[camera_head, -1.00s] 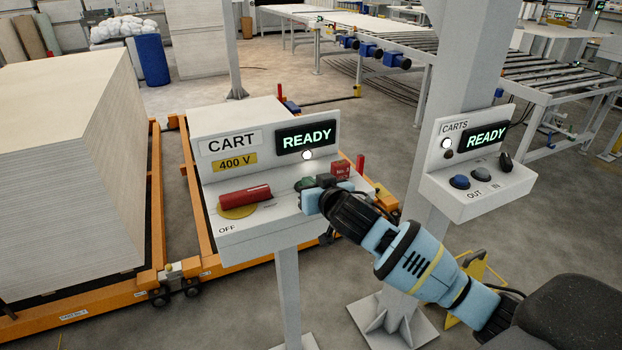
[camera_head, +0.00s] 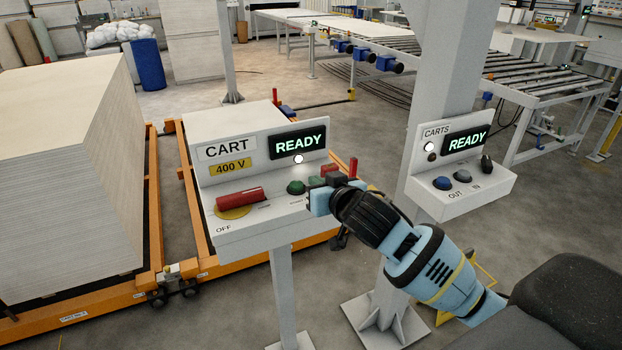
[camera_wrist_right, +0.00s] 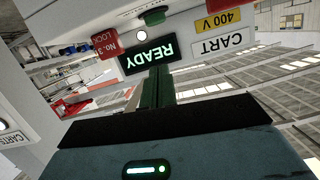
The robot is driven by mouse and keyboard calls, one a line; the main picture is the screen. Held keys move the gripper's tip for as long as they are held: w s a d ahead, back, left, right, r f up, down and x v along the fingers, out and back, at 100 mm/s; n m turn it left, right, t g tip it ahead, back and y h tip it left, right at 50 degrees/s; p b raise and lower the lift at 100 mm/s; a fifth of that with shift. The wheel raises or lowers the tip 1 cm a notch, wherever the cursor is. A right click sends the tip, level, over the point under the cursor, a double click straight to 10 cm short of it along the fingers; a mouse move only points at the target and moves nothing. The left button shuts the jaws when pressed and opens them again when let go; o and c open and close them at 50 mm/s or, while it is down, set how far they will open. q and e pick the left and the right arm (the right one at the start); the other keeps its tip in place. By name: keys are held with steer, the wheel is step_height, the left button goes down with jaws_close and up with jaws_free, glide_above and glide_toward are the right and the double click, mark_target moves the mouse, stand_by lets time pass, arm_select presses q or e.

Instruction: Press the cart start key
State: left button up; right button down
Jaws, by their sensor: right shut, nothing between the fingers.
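The cart control box (camera_head: 265,215) stands on a post, with a CART 400 V sign and a lit READY display (camera_head: 299,143). Two green buttons sit on its sloped top, one on the left (camera_head: 296,187) and one on the right (camera_head: 316,182); their labels are too small to read. A green button (camera_wrist_right: 152,16) also shows at the top of the right wrist view. My right gripper (camera_head: 337,181) is shut and empty at the box's right end, beside the buttons. Its fingers (camera_wrist_right: 158,75) show dark green in the wrist view. My left gripper is not in view.
A red lock block (camera_head: 328,170) is close behind my right gripper. A red handle on a yellow disc (camera_head: 240,197) is at the box's left. A second CARTS box (camera_head: 465,200) hangs on a column to the right. A stacked board pile (camera_head: 60,190) stands at left.

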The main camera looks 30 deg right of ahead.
steer(key=shift+v, duration=0.8)
stand_by(0.6)
steer(key=s+a+f+n+g+y, duration=0.1)
steer(key=s+a+f, duration=0.1)
steer(key=s+f, duration=0.35)
steer(key=s+a+f+g, duration=0.1)
steer(key=s+f, duration=0.1)
steer(key=f, duration=0.7)
steer(key=s+a+f+n+g+y, duration=0.1)
steer(key=s+a+f, duration=0.15)
steer(key=f, duration=0.45)
steer(key=s+f+g, duration=0.1)
steer(key=s+f, duration=0.6)
steer(key=s, duration=0.4)
steer(key=s+a+f+n+g, duration=0.1)
steer(key=s+f, duration=0.6)
steer(key=s, duration=0.4)
steer(key=shift+a+f+g, duration=0.25)
steer(key=shift+a+g, duration=0.05)
